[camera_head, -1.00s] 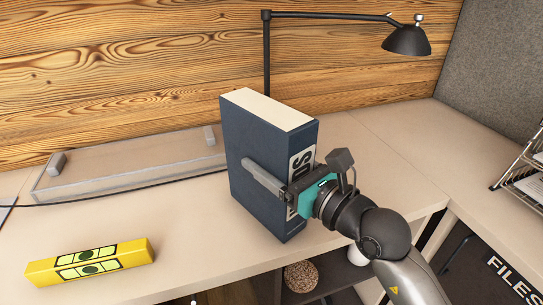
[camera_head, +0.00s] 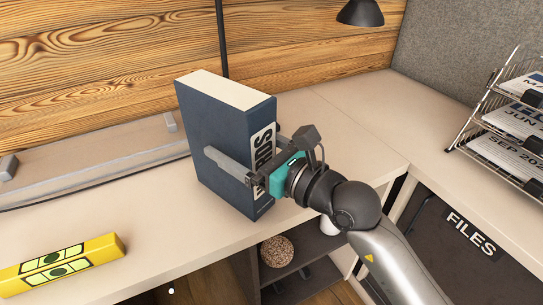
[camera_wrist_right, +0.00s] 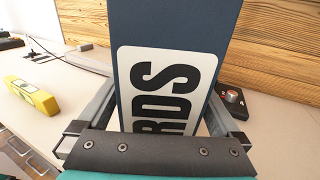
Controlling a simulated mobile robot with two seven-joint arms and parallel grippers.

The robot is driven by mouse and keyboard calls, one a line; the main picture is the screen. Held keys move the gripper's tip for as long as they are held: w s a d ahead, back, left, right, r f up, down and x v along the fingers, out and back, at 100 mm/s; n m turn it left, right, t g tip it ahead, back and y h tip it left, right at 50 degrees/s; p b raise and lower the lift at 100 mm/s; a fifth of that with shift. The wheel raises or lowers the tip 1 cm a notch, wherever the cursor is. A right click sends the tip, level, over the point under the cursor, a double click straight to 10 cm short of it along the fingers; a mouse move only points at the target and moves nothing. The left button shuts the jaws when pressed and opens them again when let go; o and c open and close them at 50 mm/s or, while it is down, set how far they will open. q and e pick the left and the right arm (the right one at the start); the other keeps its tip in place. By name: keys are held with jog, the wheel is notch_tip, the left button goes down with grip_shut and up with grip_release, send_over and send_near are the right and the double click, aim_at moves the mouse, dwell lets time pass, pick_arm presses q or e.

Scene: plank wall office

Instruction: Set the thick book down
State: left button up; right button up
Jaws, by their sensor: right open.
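The thick book (camera_head: 212,130) is dark blue with cream page edges and a white label on its spine. It stands upright on the pale desk (camera_head: 330,140), near the front edge. My right gripper (camera_head: 243,150) is around the book, one finger along each cover, and its jaws are open. In the right wrist view the book's spine (camera_wrist_right: 165,40) rises between the two fingers (camera_wrist_right: 160,115), with gaps beside it. The far finger is mostly hidden behind the book in the head view. My left gripper is not in view.
A yellow box (camera_head: 60,265) lies at the front left of the desk. A black lamp (camera_head: 360,13) hangs behind. A wire tray of papers (camera_head: 500,125) stands at the right, above a FILES box (camera_head: 465,235). The desk right of the book is clear.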

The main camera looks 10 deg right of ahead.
aim_at(264, 159)
jog(key=v, duration=0.9)
jog(key=shift+d+p, duration=0.1)
jog(key=shift+p, duration=0.25)
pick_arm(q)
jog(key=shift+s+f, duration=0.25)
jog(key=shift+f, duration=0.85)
pick_arm(e)
jog(key=shift+v, duration=0.85)
jog(key=shift+r, duration=0.1)
